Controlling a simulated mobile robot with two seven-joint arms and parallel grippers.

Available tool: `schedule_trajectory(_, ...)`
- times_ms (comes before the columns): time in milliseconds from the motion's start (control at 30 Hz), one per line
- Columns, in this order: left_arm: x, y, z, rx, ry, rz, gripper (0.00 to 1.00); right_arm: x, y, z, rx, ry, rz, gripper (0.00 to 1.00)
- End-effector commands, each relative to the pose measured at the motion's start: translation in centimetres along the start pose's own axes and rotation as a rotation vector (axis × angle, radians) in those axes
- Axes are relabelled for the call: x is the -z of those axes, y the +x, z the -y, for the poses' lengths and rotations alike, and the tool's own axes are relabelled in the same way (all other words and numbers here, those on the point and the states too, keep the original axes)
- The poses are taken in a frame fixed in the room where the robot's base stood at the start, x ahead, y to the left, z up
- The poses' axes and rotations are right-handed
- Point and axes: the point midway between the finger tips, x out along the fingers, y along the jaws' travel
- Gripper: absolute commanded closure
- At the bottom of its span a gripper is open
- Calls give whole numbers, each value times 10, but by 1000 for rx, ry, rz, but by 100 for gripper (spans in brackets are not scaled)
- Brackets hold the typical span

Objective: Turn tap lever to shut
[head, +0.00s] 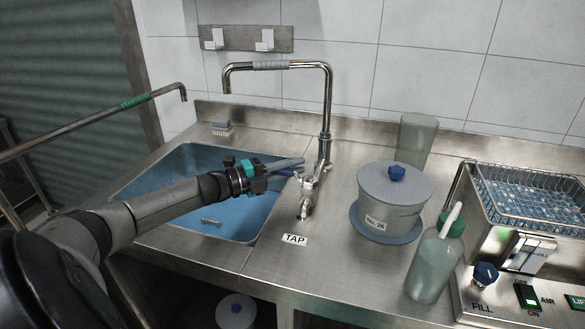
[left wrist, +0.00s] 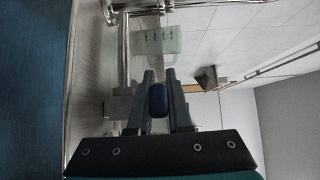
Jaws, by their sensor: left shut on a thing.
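The chrome tap (head: 326,115) stands on the steel counter behind the label "TAP" (head: 294,240), its spout reaching left over the sink. Its valve body (head: 308,188) is low on the column. My left gripper (head: 287,167) reaches in from the left over the sink, with its fingers at the left side of the valve body. In the left wrist view the blue end of the tap lever (left wrist: 157,100) lies between the two fingers (left wrist: 158,98), which are shut on it. In the head view the fingers mostly hide the lever. My right gripper is in neither view.
The blue-lined sink (head: 160,188) lies under my left arm. Right of the tap stand a lidded pot (head: 392,215), a green-capped bottle (head: 428,268), a tall translucent cup (head: 415,140) and a wire basket (head: 525,190).

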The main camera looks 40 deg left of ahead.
Motion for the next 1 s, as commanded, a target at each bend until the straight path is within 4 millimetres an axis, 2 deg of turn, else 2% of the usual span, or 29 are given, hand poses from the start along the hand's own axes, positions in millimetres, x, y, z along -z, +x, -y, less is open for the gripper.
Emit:
schedule_trajectory(33, -2, 0, 2, 3, 3, 7, 82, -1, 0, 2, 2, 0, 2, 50)
schedule_trajectory(300, -2, 0, 2, 3, 2, 5, 52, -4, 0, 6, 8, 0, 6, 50)
schedule_trajectory(667, -1, -4, 1, 1, 2, 4, 52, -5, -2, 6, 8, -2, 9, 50)
schedule_trajectory(1000, -1, -38, 1, -2, 0, 5, 52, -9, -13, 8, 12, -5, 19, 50)
